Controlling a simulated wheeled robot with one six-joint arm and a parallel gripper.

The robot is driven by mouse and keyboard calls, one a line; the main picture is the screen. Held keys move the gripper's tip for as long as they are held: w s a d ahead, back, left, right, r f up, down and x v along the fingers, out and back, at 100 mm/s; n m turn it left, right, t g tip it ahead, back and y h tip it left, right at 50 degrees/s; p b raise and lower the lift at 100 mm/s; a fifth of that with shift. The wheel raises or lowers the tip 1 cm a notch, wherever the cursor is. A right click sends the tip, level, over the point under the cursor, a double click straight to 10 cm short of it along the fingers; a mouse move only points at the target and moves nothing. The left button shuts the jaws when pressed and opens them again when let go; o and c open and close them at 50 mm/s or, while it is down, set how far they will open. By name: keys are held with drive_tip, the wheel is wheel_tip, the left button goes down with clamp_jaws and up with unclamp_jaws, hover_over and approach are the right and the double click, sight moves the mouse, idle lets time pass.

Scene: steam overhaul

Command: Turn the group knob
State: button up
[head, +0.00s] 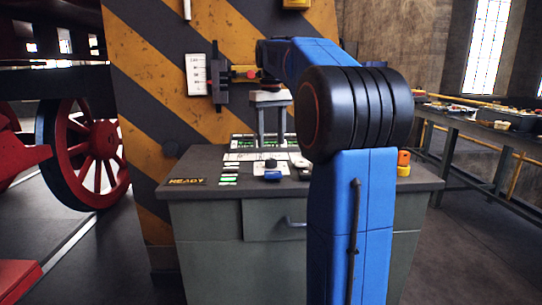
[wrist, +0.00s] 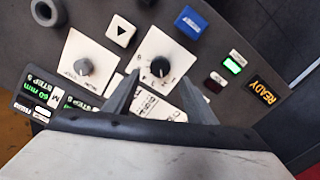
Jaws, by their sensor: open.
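My gripper (head: 271,141) points straight down over the console and is open and empty. In the wrist view its two fingers (wrist: 160,82) are spread, with a black knob (wrist: 159,67) on a white dial plate in line with the gap between them. A pale pointer mark shows on this knob. A grey knob (wrist: 83,67) sits on another pale plate to the left. The black knob also shows in the head view (head: 270,163), below the fingertips. I cannot read which knob is labelled group. No contact with either knob is visible.
A blue button (wrist: 191,22) lies near the black knob, with a black-triangle button (wrist: 121,31) beside it. The READY display (head: 187,181) is at the console's left. A striped pillar (head: 140,110) stands behind. My arm hides part of the console's right side.

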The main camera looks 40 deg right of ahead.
sight(271, 160)
wheel_tip(271, 160, down, 6)
drive_tip(key=shift+f, duration=0.25)
drive_tip(key=shift+c, duration=0.2)
drive_tip(key=c, duration=1)
